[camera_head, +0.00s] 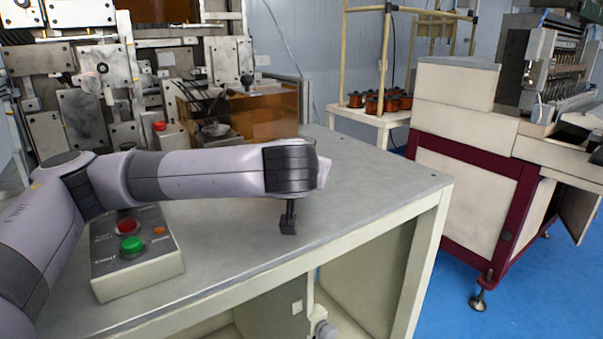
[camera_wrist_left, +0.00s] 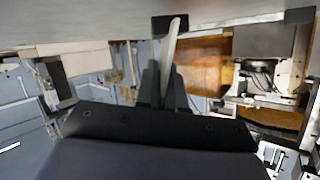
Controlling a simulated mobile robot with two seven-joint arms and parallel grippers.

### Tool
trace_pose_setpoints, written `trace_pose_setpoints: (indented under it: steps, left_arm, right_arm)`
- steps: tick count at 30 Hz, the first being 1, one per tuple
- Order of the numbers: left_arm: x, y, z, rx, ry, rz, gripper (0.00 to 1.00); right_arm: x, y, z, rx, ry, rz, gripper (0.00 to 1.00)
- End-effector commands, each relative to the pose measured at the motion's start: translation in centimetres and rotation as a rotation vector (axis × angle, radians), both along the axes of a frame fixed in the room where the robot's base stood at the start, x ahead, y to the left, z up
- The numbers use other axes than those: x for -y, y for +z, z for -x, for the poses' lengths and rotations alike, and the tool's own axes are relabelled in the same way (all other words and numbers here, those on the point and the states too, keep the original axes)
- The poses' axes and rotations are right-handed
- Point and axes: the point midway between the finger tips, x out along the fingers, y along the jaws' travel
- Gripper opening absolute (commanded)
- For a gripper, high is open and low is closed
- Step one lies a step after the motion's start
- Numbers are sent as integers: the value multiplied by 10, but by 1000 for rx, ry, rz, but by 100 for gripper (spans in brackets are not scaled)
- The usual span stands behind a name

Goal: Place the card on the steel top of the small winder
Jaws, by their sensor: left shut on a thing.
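My left gripper (camera_head: 288,226) is over the steel top (camera_head: 375,185) of the small winder, near its front edge, with the fingers pointing down. In the left wrist view the gripper (camera_wrist_left: 164,80) is shut on a thin pale card (camera_wrist_left: 174,42), seen nearly edge-on. The card reaches past the fingertips towards the grey steel surface (camera_wrist_left: 80,22) at the top of that view. I cannot tell whether it touches the surface. In the head view I cannot make out the card. My right gripper is not in view.
A control box (camera_head: 137,275) with red and green buttons stands on the top at the left, below my arm. Winder machinery and an amber guard (camera_head: 262,112) stand behind. The top is clear to the right. A cream and maroon machine (camera_head: 465,180) stands apart at right.

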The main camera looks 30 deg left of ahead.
Motion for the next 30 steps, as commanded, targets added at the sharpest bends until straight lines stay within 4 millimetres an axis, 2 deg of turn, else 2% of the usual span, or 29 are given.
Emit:
trace_pose_setpoints:
  steps: [3, 15, 18, 26, 30]
  left_arm:
    - [-1, -13, 0, 1, 1, -1, 0]
    - [0, -20, 0, 0, 1, 1, 0]
    - [0, -18, 0, -1, 0, 0, 34]
    - [0, -18, 0, 0, 0, 1, 34]
    - [0, -11, 0, 3, 0, 1, 34]
  right_arm:
    - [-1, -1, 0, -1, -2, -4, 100]
    - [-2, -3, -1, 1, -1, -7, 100]
    - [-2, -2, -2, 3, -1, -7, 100]
    - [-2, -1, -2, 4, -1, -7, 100]
    - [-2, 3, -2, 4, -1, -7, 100]
